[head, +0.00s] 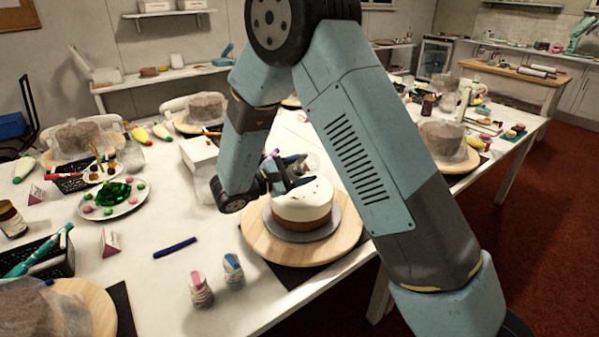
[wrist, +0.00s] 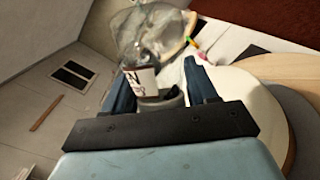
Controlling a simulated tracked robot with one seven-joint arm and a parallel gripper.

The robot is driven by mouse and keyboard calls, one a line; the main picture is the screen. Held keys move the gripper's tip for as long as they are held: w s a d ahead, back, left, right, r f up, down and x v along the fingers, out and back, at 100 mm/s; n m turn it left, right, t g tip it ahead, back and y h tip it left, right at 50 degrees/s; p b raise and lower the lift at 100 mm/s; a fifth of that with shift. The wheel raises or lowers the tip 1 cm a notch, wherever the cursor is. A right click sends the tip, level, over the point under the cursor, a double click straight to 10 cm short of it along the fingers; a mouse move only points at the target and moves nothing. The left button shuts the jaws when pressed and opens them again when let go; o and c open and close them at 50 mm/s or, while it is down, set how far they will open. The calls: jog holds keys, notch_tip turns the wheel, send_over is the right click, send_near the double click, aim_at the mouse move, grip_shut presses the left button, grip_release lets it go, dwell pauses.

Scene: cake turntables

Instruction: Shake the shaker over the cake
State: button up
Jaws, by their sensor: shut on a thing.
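The cake (head: 302,212) has a white top and a brown lower side, and a few dark specks show on it. It sits on a grey plate (head: 300,233) on a round wooden turntable (head: 265,245). My gripper (head: 287,172) is over the far left part of the cake. The shaker (head: 311,162) is partly hidden by the fingers in the head view. Its exact tilt is hard to tell. The cake (wrist: 245,112) is right of the fingers in the wrist view.
A plate of green and pink sweets (head: 114,199) and a black basket (head: 45,258) are farther left. Other covered cakes (head: 442,137) stand around the table.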

jog(key=shift+w+a+f, duration=0.35)
jog(key=shift+a+f, duration=0.2)
jog(key=shift+r+n, duration=0.1)
jog(key=shift+n, duration=0.2)
jog(key=shift+s+d+r, duration=0.25)
jog(key=shift+d+r, duration=0.15)
jog(key=shift+r, duration=0.05)
jog(key=shift+w+a+f, duration=0.15)
jog(key=shift+a+f, duration=0.2)
jog(key=shift+f, duration=0.2)
jog(key=shift+s+d+m, duration=0.45)
jog(key=shift+s+m, duration=0.25)
jog(key=shift+m, duration=0.1)
jog(key=shift+s+d+f+m+g+y, duration=0.15)
jog(key=shift+s+f+m+g+y, duration=0.15)
jog(key=shift+s+m+y, duration=0.15)
